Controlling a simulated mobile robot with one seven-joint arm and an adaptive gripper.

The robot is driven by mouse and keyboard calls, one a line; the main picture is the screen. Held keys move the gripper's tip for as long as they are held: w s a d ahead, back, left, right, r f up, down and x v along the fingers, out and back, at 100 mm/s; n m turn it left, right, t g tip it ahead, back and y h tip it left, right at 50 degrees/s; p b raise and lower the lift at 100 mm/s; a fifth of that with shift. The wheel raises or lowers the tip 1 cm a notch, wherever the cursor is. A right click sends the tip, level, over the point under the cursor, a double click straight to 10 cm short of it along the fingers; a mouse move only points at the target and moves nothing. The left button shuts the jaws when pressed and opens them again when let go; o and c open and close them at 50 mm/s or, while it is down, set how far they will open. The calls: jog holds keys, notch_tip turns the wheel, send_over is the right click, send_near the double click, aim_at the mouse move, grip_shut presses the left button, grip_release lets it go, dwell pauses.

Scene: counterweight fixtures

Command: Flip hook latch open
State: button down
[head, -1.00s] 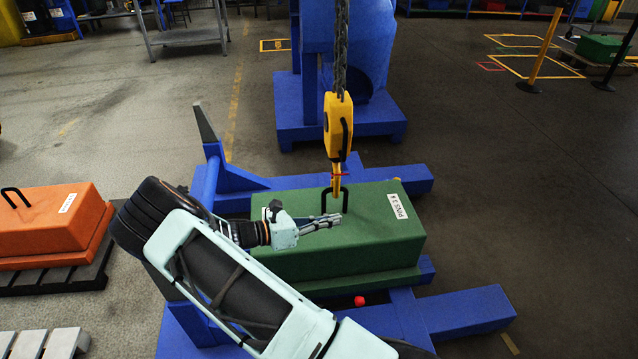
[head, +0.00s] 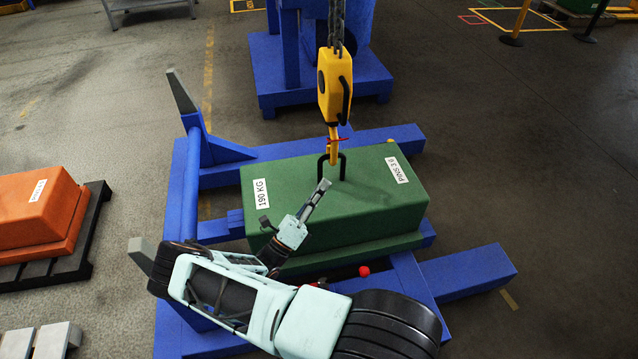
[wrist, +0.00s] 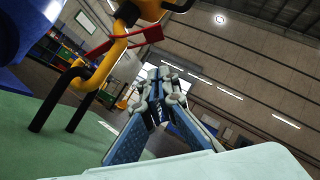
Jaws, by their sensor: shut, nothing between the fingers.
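The yellow crane hook (head: 333,88) hangs on a chain, its lower end at the black handle (head: 342,168) on top of the green counterweight (head: 310,205). The red hook latch (head: 337,140) sits across the hook just above the handle. In the wrist view the latch (wrist: 112,42) slants across the yellow hook (wrist: 103,70), whose lower end meets the black handle (wrist: 50,98). My gripper (head: 325,184) is shut and empty, just in front of the handle and below the latch. In the wrist view the fingers (wrist: 162,75) are right of the latch, apart from it.
A blue frame (head: 180,190) surrounds the counterweight, with an upright post at its left. A red knob (head: 364,271) shows in front of the green block. An orange weight (head: 35,210) on a dark pallet stands at left. Open floor lies to the right.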

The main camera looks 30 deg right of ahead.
aim_at(344, 140)
jog(key=w+d+r, duration=0.1)
jog(key=d+r, duration=0.1)
jog(key=w+d+r, duration=0.3)
jog(key=d+r, duration=0.1)
jog(key=shift+w+d+r, duration=0.15)
jog(key=shift+w+r, duration=0.1)
jog(key=shift+r, duration=0.1)
jog(key=shift+r+p, duration=0.15)
jog(key=shift+p, duration=0.3)
